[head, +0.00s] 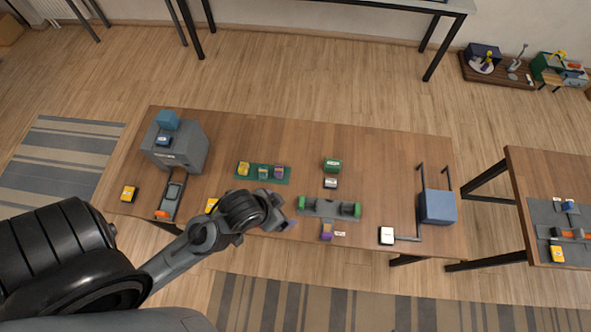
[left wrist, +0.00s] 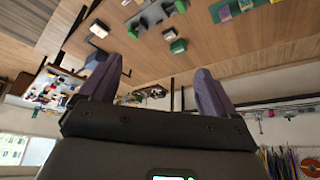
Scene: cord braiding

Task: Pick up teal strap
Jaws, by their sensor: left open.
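A small teal piece (head: 263,172), which I take for the teal strap, lies on a green mat (head: 253,180) at the middle left of the table. It sits between a yellow piece (head: 243,168) and a purple piece (head: 279,171). My left gripper (head: 289,225) is over the front of the table, nearer to me than the mat and apart from it. In the left wrist view its two dark fingers (left wrist: 158,66) are spread with nothing between them. Part of the mat (left wrist: 226,13) shows at the top there; I cannot make out the strap in that view. My right gripper is not seen.
A grey fixture with green ends (head: 330,208) stands right of my left gripper. A green block (head: 332,165) is behind it. A grey machine (head: 176,143) stands at the left, a blue box (head: 437,207) at the right.

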